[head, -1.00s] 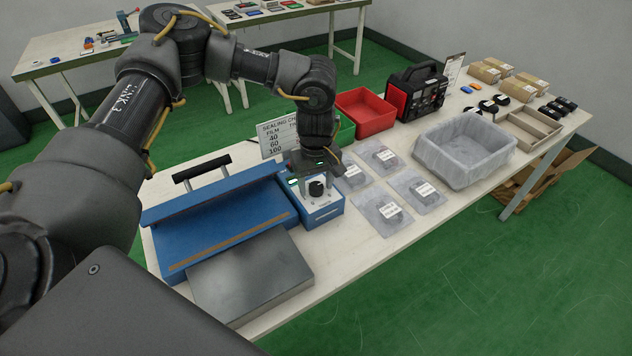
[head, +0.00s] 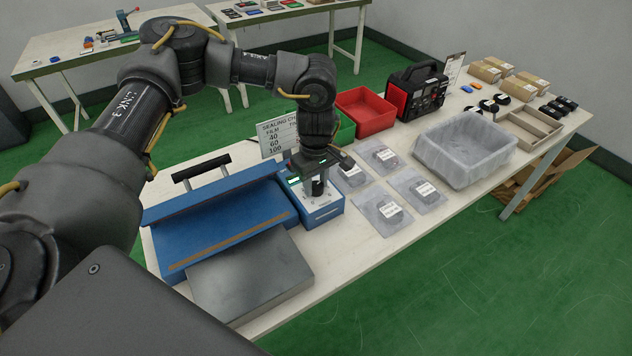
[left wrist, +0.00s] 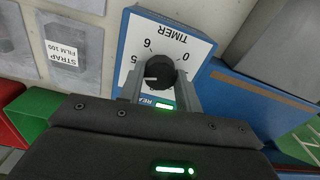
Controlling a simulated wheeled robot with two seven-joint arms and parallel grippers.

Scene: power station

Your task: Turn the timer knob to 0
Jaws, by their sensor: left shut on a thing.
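The black timer knob (left wrist: 160,70) sits on a white dial plate (left wrist: 178,38) marked TIMER, on the blue timer box (head: 323,213). In the left wrist view the figures 5, 6 and 0 show around it; other marks are hidden by my gripper. A pale pointer line on the knob faces left in that view, just below the 5. My left gripper (left wrist: 159,88) has one finger on each side of the knob and is shut on it. In the head view the left gripper (head: 316,183) covers much of the knob. My right gripper is not in view.
The blue sealer (head: 220,222) with a black handle stands left of the timer box, with a grey metal plate (head: 252,275) in front. A sign card (head: 277,138) stands behind. Flat labelled bags (head: 384,209) lie to the right, then a lined grey bin (head: 465,150).

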